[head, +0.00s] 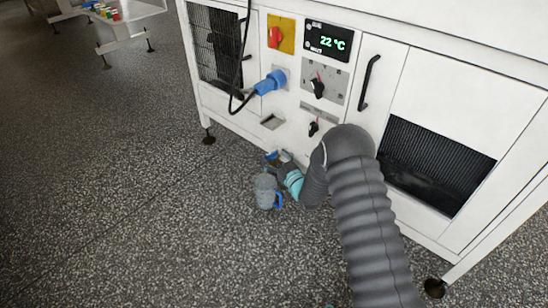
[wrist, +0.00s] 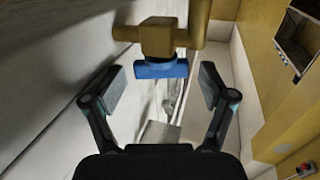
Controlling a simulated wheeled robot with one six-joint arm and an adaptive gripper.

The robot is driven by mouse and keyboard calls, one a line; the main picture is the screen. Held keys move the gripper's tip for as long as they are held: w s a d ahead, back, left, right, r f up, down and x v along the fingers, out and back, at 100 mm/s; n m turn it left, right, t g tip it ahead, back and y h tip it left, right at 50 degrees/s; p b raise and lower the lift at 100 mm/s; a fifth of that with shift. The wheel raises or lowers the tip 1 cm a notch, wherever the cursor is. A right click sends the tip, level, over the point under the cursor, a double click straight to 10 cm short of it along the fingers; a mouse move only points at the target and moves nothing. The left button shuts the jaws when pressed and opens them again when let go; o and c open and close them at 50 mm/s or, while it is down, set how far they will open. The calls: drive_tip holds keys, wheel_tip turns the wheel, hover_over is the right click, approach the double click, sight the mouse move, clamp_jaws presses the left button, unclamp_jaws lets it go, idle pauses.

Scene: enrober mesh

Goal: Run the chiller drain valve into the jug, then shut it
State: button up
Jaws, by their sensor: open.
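The white chiller (head: 395,60) fills the upper right of the head view, and its display reads 22 °C. A grey, see-through-looking jug (head: 264,190) with a blue handle stands on the floor in front of it. My gripper (head: 278,158) is low by the chiller's front, just behind and above the jug in the picture. In the wrist view the brass drain valve (wrist: 160,36) has a blue handle (wrist: 160,69) lying crosswise. My open gripper (wrist: 166,88) has a finger on each side of the handle's line, with gaps; no contact shows. The valve's outlet and any flow cannot be made out.
A blue plug (head: 270,82) with a black cable sits in the chiller front, near a red and yellow switch (head: 280,36). Black knobs and a door handle (head: 370,82) stick out. The speckled floor (head: 120,190) to the left is clear.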

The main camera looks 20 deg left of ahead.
drive_tip(key=v, duration=0.8)
idle(0.4)
